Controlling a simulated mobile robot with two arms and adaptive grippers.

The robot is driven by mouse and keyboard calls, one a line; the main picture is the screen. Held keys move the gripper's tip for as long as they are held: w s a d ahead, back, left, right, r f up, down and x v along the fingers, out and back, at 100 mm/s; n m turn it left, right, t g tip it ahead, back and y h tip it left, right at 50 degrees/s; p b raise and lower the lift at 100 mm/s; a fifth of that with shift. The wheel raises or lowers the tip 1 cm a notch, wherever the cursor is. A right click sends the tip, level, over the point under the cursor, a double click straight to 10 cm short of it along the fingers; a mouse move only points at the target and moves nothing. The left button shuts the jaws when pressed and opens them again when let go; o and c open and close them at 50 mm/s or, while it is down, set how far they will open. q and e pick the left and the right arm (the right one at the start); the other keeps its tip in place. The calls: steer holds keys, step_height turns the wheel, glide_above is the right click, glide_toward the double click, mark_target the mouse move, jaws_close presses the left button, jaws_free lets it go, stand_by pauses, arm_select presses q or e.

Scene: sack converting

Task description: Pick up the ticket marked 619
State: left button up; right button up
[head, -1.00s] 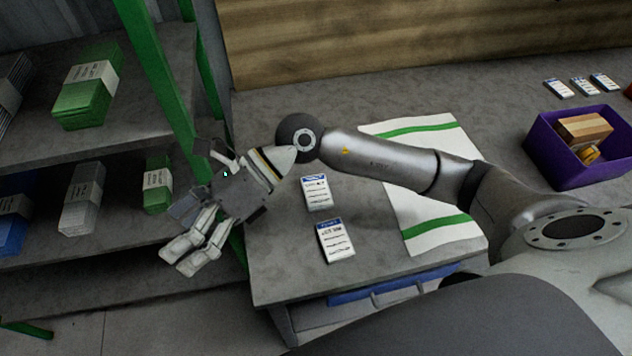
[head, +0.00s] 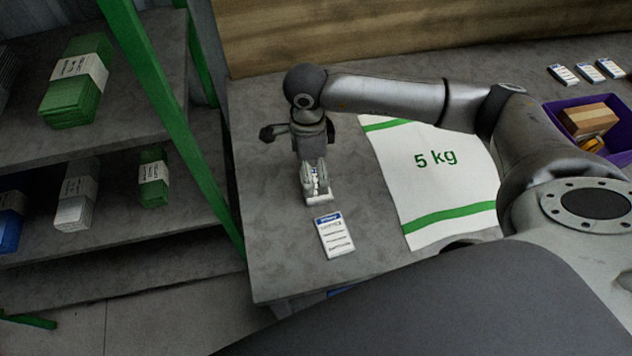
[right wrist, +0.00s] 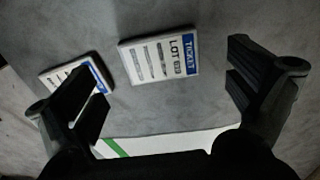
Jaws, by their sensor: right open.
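My right gripper (head: 316,190) is open and points down over the far ticket on the grey table. In the head view it hides most of that ticket. In the right wrist view, the far ticket (right wrist: 160,58) lies face up between the open fingers, toward the top of the picture. It is white with a blue TICKET band and a LOT line, whose number is too small to read surely. A second ticket (head: 334,235) lies nearer the table's front edge. It shows in the right wrist view (right wrist: 98,78), partly behind the left finger. My left gripper is out of view.
A white sack marked 5 kg (head: 436,185) lies flat right of the tickets. A green-framed shelf (head: 165,100) with banded stacks stands at left.

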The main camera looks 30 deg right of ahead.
mark_target(316, 186)
steer(key=f+p, duration=0.1)
steer(key=f, duration=0.4)
steer(key=shift+s+d+p, duration=0.15)
steer(key=shift+s+p, duration=0.05)
steer(key=shift+p, duration=0.2)
steer(key=shift+f, duration=0.25)
steer(key=c, duration=0.9)
